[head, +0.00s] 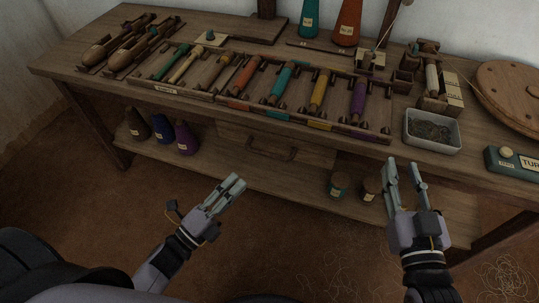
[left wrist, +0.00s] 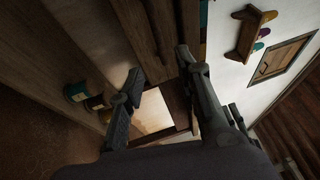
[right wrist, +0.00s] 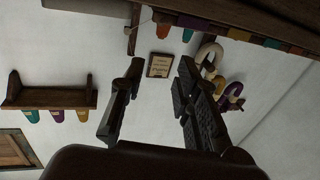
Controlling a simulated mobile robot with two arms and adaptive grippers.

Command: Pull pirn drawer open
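The wooden pirn drawer (head: 312,157) is under the front edge of the table, and its front looks flush with the frame. Its curved dark handle (head: 271,151) is in the middle of its front. My left gripper (head: 237,180) is in front of and below the handle, apart from it and empty. Its fingers are spread in the left wrist view (left wrist: 160,65). My right gripper (head: 404,165) is open and empty, right of the drawer near the table's front edge. It also shows spread in the right wrist view (right wrist: 160,65). Neither wrist view clearly shows the handle.
The tabletop carries a rack of colored pirns (head: 244,78), shuttles (head: 130,45), a grey tray (head: 432,131) and a round wooden disc (head: 515,90). The floor in front is clear except for thread scraps.

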